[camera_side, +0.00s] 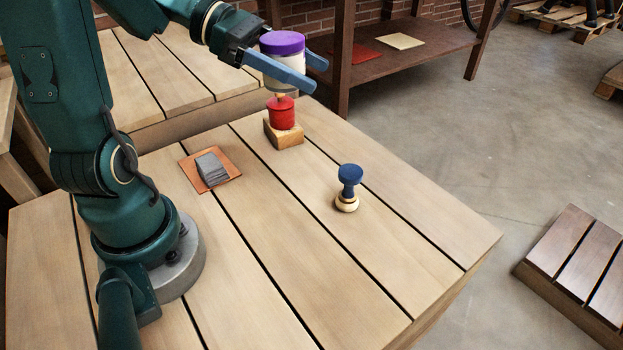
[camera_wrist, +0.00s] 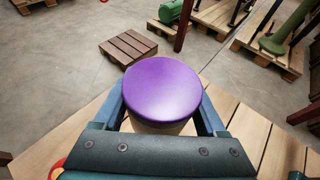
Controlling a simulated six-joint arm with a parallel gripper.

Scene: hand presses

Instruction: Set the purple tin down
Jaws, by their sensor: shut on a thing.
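The purple tin has a purple lid and a pale body (camera_side: 284,72). My gripper (camera_side: 317,74) is shut on it, with one blue finger on each side, and holds it upright above the table (camera_side: 330,270). In the side view the tin is right above a red hand press (camera_side: 281,115) on a wooden block, and covers its upper part. I cannot tell whether the tin touches the press or is only in line with it. In the wrist view the purple lid (camera_wrist: 163,88) fills the space between the fingers and hides what is below.
A blue hand press (camera_side: 349,180) with a pale wooden base stands on the table to the right. A grey block (camera_side: 211,167) lies on an orange-brown mat (camera_side: 190,168) near my base. The table's front and right parts are clear. A dark shelf (camera_side: 375,65) stands behind.

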